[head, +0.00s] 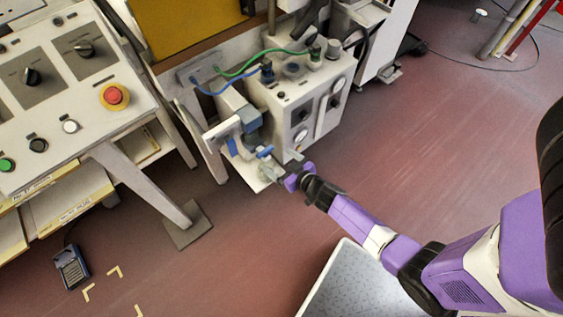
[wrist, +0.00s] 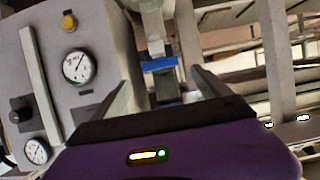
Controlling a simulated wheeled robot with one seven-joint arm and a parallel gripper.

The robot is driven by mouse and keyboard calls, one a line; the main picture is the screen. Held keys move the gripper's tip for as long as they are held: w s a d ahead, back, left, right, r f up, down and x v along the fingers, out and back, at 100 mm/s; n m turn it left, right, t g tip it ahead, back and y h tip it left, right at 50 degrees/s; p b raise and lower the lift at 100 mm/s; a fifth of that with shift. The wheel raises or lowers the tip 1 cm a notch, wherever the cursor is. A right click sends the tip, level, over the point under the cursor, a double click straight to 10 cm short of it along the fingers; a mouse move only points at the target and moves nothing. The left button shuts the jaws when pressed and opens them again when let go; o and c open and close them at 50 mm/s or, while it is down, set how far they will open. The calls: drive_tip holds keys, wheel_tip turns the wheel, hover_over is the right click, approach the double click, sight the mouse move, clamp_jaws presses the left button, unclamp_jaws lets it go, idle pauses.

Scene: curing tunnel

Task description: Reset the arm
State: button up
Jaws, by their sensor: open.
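My gripper (wrist: 160,90) is open in the wrist view, with one grey finger on each side of a pale upright fitting with a blue band (wrist: 160,64). I cannot tell whether the fingers touch it. In the head view my purple arm reaches from the right, and my gripper (head: 283,174) is beside the lower front of a white gauge unit (head: 316,94). Small blue parts (head: 264,152) show close to the fingertips there.
A control panel (head: 60,85) with knobs and a red stop button (head: 115,95) stands at the left. A blue pedal box (head: 71,267) lies on the floor below it. Gauges (wrist: 80,67) are left of my gripper in the wrist view. Red floor is open at the right.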

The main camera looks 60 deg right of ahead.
drive_tip(key=shift+s+a+r, duration=0.25)
drive_tip(key=shift+s, duration=0.4)
wheel_tip(320, 180, up, 6)
drive_tip(key=w+a+n+t, duration=0.1)
drive_tip(key=w+n, duration=0.1)
drive_tip(key=s+a+r+y, duration=0.1)
drive_tip(key=s+a+r, duration=0.8)
drive_tip(key=s+r, duration=0.3)
drive_tip(key=s+a+r+n+y, duration=0.1)
drive_tip(key=s+a+r+y, duration=0.1)
drive_tip(key=s+a+r, duration=0.8)
drive_tip(key=shift+s+r+t, duration=0.4)
drive_tip(key=shift+s+r, duration=1.25)
drive_tip(key=shift+r, duration=1.05)
